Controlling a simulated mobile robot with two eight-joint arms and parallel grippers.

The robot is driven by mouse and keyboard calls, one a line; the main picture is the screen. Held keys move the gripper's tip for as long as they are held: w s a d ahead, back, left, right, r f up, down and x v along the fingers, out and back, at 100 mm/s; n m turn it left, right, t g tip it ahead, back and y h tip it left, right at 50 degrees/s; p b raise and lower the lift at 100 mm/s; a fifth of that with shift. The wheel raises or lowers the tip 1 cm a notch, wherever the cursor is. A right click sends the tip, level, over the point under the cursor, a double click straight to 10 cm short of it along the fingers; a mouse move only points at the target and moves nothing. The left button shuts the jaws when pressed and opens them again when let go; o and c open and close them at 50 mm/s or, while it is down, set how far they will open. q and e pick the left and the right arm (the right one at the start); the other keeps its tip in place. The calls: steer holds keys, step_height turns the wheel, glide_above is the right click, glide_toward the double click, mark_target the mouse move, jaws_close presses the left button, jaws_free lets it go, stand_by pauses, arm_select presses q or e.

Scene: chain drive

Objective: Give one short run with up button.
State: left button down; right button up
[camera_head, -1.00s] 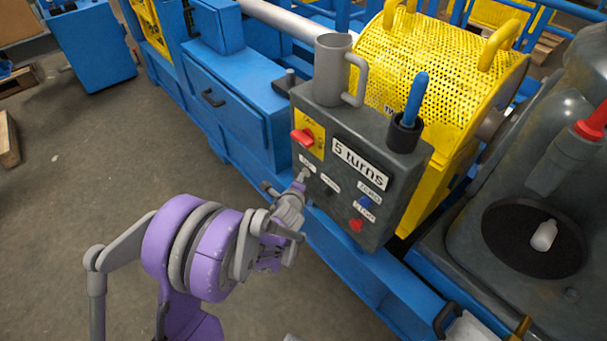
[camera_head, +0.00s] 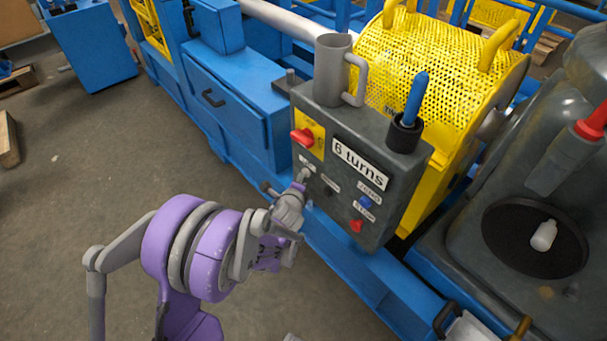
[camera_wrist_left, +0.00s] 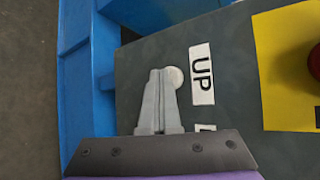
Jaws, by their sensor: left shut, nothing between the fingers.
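The grey control box (camera_head: 384,208) has a display (camera_head: 359,161) reading "6 turns". The pale round up button (camera_wrist_left: 174,77) shows in the left wrist view beside the label "UP" (camera_wrist_left: 202,74). My left gripper (camera_head: 300,184) is shut and empty. Its fingertips are at the up button and partly cover it; I cannot tell whether they touch it. Below the display are a dark button (camera_head: 328,191), a blue zero button (camera_head: 364,202) and a red stop button (camera_head: 356,226).
A red switch (camera_head: 302,137) sits on a yellow plate on the box. A grey mug (camera_head: 330,75) and a holder with a blue-handled tool (camera_head: 416,98) stand on top. A yellow perforated guard (camera_head: 425,70) is behind. Open floor (camera_head: 90,170) lies at left.

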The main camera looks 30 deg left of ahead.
arm_select(q)
steer(key=shift+s+a, duration=0.35)
steer(key=shift+s, duration=0.45)
steer(key=s, duration=0.1)
steer(key=s+a+p, duration=0.1)
steer(key=s, duration=0.1)
steer(key=s+a, duration=0.1)
steer(key=shift+s, duration=0.3)
